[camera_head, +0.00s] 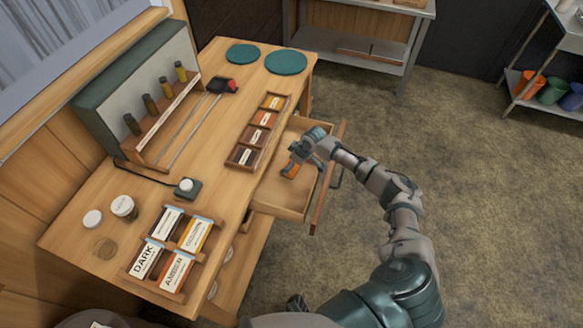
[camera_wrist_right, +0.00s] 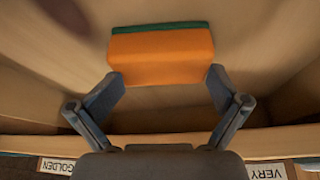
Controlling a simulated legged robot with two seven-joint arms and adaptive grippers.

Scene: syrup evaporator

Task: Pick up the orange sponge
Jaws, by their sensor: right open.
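The orange sponge (camera_wrist_right: 162,55) has a dark green layer along its far edge and lies in the open drawer. In the head view it shows partly as an orange patch (camera_head: 290,170) beside my right gripper, which hides some of it. My right gripper (camera_wrist_right: 160,90) is open and reaches into the drawer (camera_head: 280,199). In the right wrist view its two fingers stand either side of the sponge's near edge, and I cannot tell whether they touch it.
The drawer's walls and front panel (camera_head: 328,180) surround my right gripper closely. On the wooden bench (camera_head: 75,225) above are a narrow rack of labelled samples (camera_head: 250,148), a card tray (camera_head: 205,222), a jar (camera_head: 124,207) and two green discs (camera_head: 286,62).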

